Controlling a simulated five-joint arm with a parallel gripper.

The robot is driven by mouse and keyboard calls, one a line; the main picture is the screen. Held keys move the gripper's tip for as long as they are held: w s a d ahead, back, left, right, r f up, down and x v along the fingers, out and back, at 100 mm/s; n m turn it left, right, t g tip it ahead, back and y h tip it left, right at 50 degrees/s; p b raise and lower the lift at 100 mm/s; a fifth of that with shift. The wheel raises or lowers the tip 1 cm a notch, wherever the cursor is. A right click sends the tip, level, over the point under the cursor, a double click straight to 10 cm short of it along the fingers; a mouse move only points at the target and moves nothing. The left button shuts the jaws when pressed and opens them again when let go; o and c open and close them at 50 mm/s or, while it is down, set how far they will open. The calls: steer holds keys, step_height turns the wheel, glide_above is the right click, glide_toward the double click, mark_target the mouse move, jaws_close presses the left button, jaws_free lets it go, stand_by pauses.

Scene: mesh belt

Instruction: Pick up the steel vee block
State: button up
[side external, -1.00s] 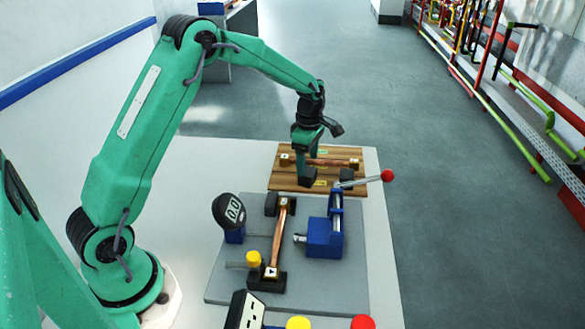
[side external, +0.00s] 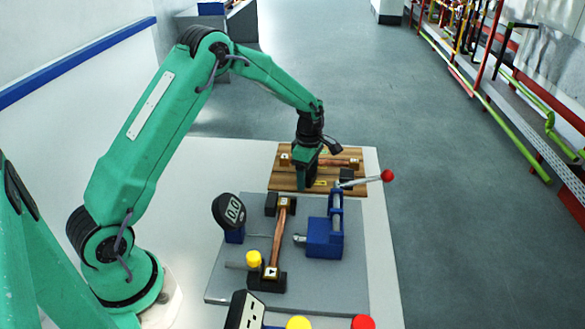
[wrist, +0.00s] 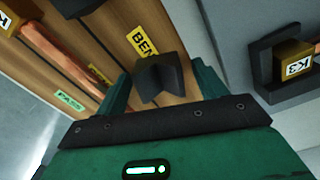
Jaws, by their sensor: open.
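The steel vee block (wrist: 160,80) is a small dark block with a V-shaped notch, on the wooden board beside a yellow label in the wrist view. My gripper (wrist: 162,88) is open, with one green finger to the left of the block and one to the right. Nothing shows the fingers pressing on it. In the side external view my gripper (side external: 305,181) is low over the wooden board (side external: 282,184). The vee block cannot be made out there behind my gripper.
Another dark block (side external: 347,175) stands on the board to the right of my gripper. A copper bar (side external: 335,162) lies behind. In front, a grey plate (side external: 345,285) carries a second copper bar (side external: 280,235), a blue clamp (side external: 325,238) with a red-knobbed lever, and a digital gauge (side external: 229,212).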

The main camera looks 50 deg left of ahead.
steer(key=shift+c, duration=0.2)
steer(key=shift+r, duration=0.1)
steer(key=c, duration=1.3)
steer(key=shift+c, duration=0.2)
steer(key=shift+r, duration=0.1)
steer(key=shift+r, duration=0.5)
step_height(320, 180, up, 3)
steer(key=shift+d+r, duration=0.1)
steer(key=shift+d, duration=0.05)
steer(key=s+d+r, duration=0.4)
steer(key=d+r, duration=0.2)
steer(key=d, duration=0.4)
steer(key=shift+s+d+r, duration=0.2)
steer(key=shift+d+r, duration=0.05)
steer(key=shift+r, duration=0.05)
